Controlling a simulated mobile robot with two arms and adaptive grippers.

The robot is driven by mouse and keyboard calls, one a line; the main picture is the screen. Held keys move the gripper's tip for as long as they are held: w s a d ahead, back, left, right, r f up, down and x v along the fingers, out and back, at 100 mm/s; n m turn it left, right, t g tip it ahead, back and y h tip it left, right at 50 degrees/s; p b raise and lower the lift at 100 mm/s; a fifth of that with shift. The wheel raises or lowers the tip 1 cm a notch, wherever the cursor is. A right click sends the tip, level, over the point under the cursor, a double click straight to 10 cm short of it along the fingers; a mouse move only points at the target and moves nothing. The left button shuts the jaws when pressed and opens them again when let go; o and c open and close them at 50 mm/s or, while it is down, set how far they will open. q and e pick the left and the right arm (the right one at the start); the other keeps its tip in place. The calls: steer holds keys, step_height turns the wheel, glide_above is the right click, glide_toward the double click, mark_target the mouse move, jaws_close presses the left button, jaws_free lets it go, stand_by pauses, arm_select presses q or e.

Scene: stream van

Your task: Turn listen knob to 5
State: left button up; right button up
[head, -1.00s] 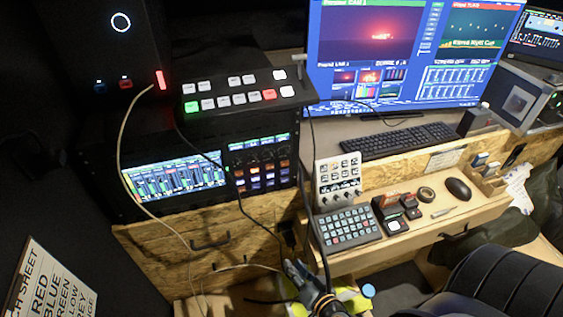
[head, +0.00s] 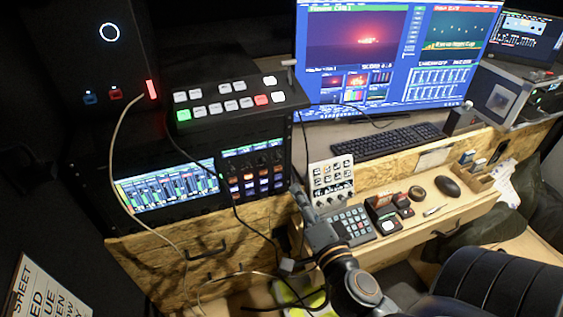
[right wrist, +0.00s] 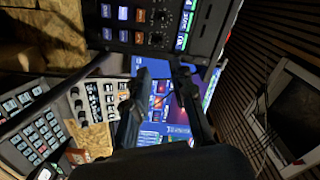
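No label reading "listen" is legible, so I cannot tell which knob it is. The black rack unit (head: 253,172) has dark knobs and lit buttons below a small screen. Its knobs show closer at the top of the right wrist view (right wrist: 156,39). A pale panel (head: 331,181) with buttons and a row of dark knobs stands right of the rack; it also shows in the right wrist view (right wrist: 97,101). My right gripper (head: 297,190) is empty, in front of the gap between rack and panel. Its fingers are apart in the right wrist view (right wrist: 160,76). My left gripper is out of view.
A cable (head: 238,208) hangs across the rack's front. A switcher (head: 232,98) with lit buttons sits above. A keypad (head: 349,226), mouse (head: 447,187) and tape roll (head: 417,193) lie on the wooden desk. The keyboard (head: 402,141) is behind them.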

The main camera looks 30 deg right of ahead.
mark_target(280, 159)
steer(key=p+x, duration=0.2)
steer(key=x, duration=1)
steer(key=shift+p, duration=0.3)
jaws_close()
